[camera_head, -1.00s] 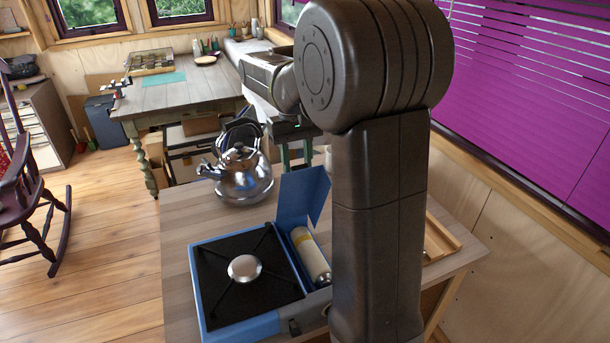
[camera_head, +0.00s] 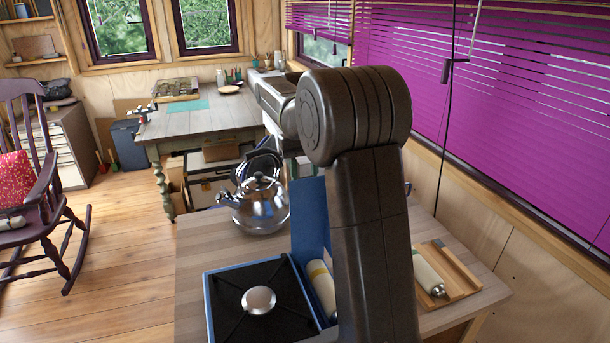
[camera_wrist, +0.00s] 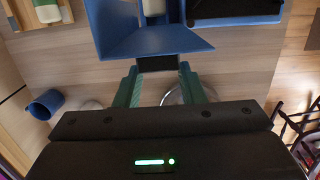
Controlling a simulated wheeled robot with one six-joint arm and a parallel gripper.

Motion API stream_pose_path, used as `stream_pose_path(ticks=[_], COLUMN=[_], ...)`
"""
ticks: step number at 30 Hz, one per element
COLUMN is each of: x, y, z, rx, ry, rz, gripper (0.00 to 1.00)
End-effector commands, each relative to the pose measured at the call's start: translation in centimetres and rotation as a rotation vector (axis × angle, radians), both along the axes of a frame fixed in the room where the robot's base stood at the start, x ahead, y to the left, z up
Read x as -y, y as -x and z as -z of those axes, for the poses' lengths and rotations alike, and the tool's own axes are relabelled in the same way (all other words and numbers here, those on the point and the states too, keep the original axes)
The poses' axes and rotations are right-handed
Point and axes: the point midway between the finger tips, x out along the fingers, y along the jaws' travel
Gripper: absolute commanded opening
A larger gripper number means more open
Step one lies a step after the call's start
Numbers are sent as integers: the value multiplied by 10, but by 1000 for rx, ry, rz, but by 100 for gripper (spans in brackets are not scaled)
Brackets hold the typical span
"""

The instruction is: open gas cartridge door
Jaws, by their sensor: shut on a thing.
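The blue gas cartridge door (camera_head: 310,215) stands raised along the right side of the camping stove (camera_head: 232,292). A pale gas cartridge (camera_head: 321,287) with a yellow band lies in the uncovered compartment beside it. In the wrist view, the door (camera_wrist: 155,42) reaches toward me, and the cartridge end shows beyond it. My gripper (camera_wrist: 158,70) has its green fingers at the door's free edge, shut on it. A dark piece shows between the fingertips. In the head view, my arm hides the gripper and part of the compartment.
A shiny kettle (camera_head: 262,205) stands on the table behind the stove, close to the door. A wooden tray (camera_head: 465,272) with another cartridge (camera_head: 428,272) lies at right. A blue mug (camera_wrist: 45,104) shows in the wrist view. The table's left part is clear.

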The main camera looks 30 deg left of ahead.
Motion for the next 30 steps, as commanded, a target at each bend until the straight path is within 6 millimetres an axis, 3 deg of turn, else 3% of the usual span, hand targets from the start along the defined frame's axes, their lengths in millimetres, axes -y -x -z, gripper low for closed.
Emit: stream_pose_path(ticks=[4, 5, 8, 20, 30], x=[0, 0, 0, -1, -7], y=[0, 0, 0, -1, -6], z=[5, 5, 4, -5, -66], rx=[-5, -5, -5, 0, 0], ry=[4, 4, 4, 0, -1], rz=[0, 0, 0, 0, 0], gripper=[0, 38, 57, 58, 58])
